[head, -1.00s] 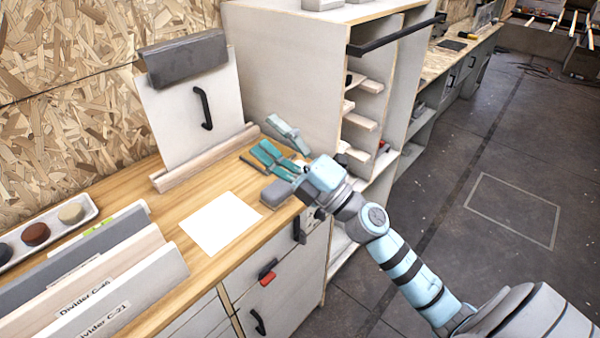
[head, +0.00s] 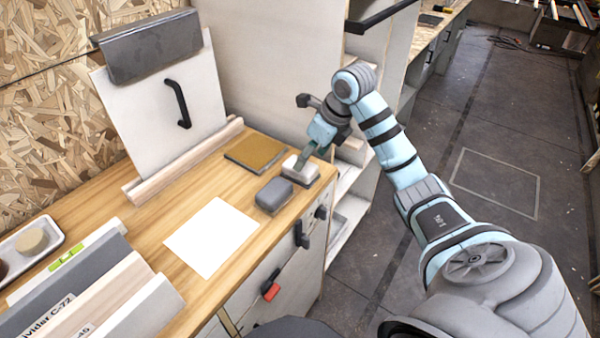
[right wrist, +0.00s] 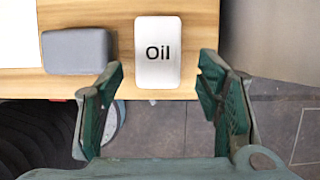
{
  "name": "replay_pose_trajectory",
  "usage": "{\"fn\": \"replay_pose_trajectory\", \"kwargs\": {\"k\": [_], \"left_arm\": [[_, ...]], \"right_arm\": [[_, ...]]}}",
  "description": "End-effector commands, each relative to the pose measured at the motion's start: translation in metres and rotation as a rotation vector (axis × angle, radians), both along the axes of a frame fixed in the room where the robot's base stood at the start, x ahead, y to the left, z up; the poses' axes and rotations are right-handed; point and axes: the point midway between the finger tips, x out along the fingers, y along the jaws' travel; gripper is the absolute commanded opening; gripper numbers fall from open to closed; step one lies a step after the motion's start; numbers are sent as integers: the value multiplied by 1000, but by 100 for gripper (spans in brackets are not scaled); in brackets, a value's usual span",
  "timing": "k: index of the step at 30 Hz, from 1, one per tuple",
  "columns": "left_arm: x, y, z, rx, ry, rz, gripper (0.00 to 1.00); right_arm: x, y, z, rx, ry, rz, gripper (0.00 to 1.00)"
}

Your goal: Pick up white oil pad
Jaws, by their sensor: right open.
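The white oil pad (head: 300,170) lies on the wooden worktop near its front right edge. In the right wrist view the white pad (right wrist: 158,52) shows its face with the word "Oil" upright. My right gripper (head: 303,160) is over the pad in the head view, its fingertips overlapping the pad there. In the right wrist view my right gripper (right wrist: 160,88) is open, with one finger to each side, and the pad lies ahead between them. Nothing is held. My left gripper is not in view.
A grey block (head: 274,195) lies close to the left of the pad. A brown square pad (head: 256,152) lies behind. A white sheet (head: 212,236) is on the worktop (head: 160,232). The pale cabinet side (head: 275,75) rises behind.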

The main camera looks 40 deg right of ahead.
Motion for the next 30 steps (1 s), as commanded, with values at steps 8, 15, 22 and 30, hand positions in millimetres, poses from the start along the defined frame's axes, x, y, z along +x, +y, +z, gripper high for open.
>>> {"fn": "replay_pose_trajectory", "kwargs": {"k": [8,15,22,30], "left_arm": [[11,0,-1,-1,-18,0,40],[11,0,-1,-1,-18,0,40],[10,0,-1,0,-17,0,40],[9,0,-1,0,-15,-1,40]], "right_arm": [[20,10,-43,3,3,1,60],[23,11,-48,1,0,1,60],[23,11,-47,1,0,2,26],[23,11,-47,2,-1,2,18]]}}
